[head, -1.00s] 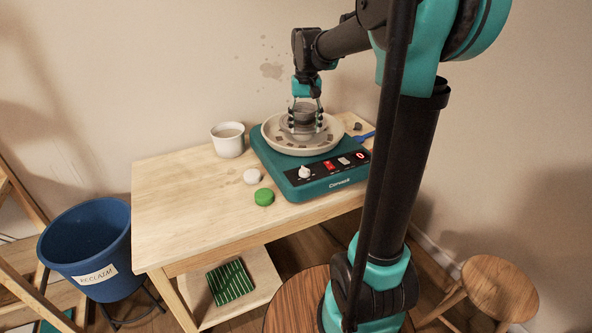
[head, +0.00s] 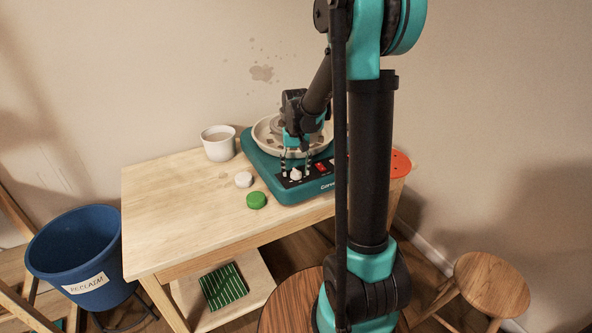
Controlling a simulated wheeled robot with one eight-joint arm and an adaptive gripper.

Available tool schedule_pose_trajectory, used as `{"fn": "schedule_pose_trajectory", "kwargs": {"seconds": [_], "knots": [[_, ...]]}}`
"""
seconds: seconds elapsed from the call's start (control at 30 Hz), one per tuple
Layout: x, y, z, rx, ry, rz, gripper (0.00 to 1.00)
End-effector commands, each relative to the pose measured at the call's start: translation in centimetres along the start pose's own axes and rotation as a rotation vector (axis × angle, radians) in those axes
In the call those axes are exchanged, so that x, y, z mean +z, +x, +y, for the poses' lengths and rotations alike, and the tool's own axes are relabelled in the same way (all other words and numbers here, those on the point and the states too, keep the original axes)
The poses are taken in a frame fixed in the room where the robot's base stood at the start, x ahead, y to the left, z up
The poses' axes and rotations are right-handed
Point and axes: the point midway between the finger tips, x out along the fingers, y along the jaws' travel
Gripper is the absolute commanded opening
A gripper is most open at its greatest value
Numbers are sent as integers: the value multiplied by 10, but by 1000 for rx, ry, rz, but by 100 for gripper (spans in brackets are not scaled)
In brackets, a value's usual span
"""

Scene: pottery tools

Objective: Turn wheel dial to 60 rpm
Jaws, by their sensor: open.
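The teal pottery wheel (head: 263,176) stands at the right part of the wooden table. Its black front panel carries a white dial (head: 295,174) at the left and a red switch (head: 320,167) to the right of it. My gripper (head: 295,172) points down at the panel, open, with its fingertips on either side of the dial. I cannot tell whether they touch it. The dial's markings are too small to read. My arm hides the right part of the panel and some of the pale wheel pan (head: 262,135).
A white cup (head: 218,149) stands left of the wheel. A white disc (head: 243,180) and a green disc (head: 257,200) lie on the table (head: 170,205) in front. An orange-red round thing (head: 396,163) shows at the right. A blue bucket (head: 75,245) and a stool (head: 491,285) stand on the floor.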

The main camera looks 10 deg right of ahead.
Motion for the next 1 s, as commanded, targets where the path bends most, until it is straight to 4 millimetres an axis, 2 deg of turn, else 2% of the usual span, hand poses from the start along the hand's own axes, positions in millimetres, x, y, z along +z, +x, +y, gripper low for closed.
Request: {"fn": "schedule_pose_trajectory", "kwargs": {"seconds": [0.37,0.77,1.0], "knots": [[0,5,0,0,0,0,56],[0,5,0,0,0,0,7],[0,4,0,0,18,0,6]]}}
